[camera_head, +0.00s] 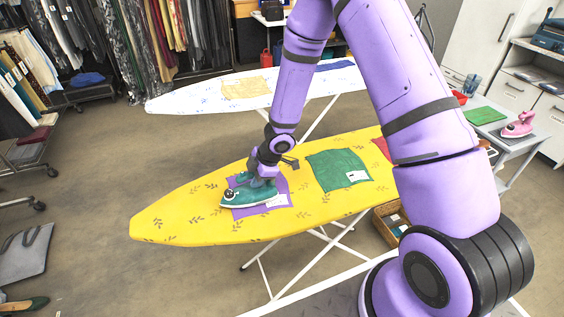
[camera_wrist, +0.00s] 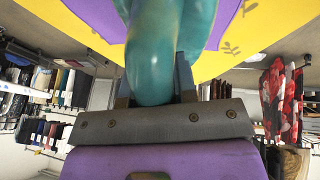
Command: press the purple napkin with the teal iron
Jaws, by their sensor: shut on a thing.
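The teal iron (camera_head: 247,195) sits on the purple napkin (camera_head: 284,186), which lies on the yellow ironing board (camera_head: 180,218). My gripper (camera_head: 264,174) is shut on the iron's handle from above. In the wrist view the teal handle (camera_wrist: 153,60) rises between the two fingers of my gripper (camera_wrist: 154,88), with the purple napkin (camera_wrist: 100,18) beyond it. The iron hides part of the napkin. Whether the iron's sole fully touches the cloth is hard to tell.
A green cloth (camera_head: 338,170) and a red cloth (camera_head: 383,148) lie farther right on the yellow board. A white patterned board (camera_head: 190,97) stands behind. A side table at right holds a pink iron (camera_head: 520,125). A basket (camera_head: 385,228) is below the board.

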